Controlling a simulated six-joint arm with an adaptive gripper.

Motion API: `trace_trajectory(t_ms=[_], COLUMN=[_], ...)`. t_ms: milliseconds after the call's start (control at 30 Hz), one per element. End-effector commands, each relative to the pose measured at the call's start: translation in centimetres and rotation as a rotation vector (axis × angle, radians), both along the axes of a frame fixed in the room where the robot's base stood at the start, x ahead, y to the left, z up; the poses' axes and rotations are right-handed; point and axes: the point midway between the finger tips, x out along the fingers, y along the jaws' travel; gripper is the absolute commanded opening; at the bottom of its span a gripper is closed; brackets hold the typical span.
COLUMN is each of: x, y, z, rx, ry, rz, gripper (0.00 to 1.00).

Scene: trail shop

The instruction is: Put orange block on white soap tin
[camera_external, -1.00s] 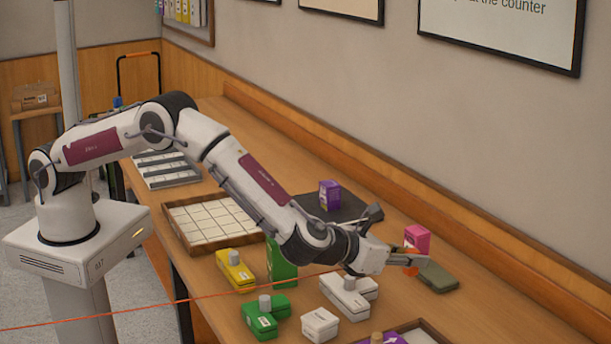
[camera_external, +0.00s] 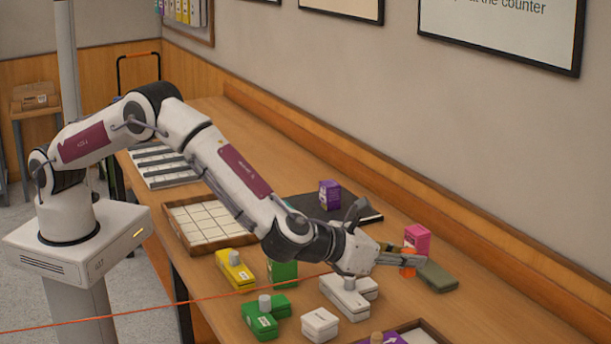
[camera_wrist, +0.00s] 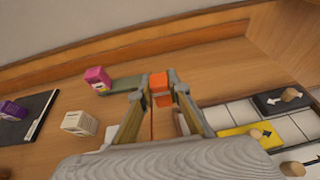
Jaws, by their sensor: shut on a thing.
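The orange block (camera_external: 407,271) is between the fingertips of my gripper (camera_external: 402,260), which is shut on it. The wrist view shows the block (camera_wrist: 160,82) between both fingers (camera_wrist: 158,90). In the external view it appears near the olive tin (camera_external: 437,276); I cannot tell the exact gap to the table. Small white tin (camera_external: 320,324) sits at the front of the table. Joined white pieces with a grey knob (camera_external: 346,298) lie beneath my wrist. I cannot tell for certain which white piece is the soap tin.
A pink box (camera_external: 417,237) stands behind the olive tin. A purple box (camera_external: 330,194) stands on a dark mat. Yellow (camera_external: 235,270) and green (camera_external: 260,319) knobbed pieces lie left of the white ones. A tiled tray (camera_external: 178,222) is farther left. The wrist view shows a cream box (camera_wrist: 79,123).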

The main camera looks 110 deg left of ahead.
Motion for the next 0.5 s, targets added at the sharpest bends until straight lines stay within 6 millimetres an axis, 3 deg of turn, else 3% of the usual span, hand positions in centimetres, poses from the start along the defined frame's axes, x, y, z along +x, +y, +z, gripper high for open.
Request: trace_trajectory(t_ms=[33, 200, 500], x=[-0.5, -3.0, -8.3], y=[-1.5, -5.1, -8.4], z=[0.7, 2.0, 2.8], rx=[0.002, 0.004, 0.007], ry=[0.002, 0.015, 0.033], rz=[-0.017, -0.048, -0.054], gripper=[0.00, 0.00, 0.00])
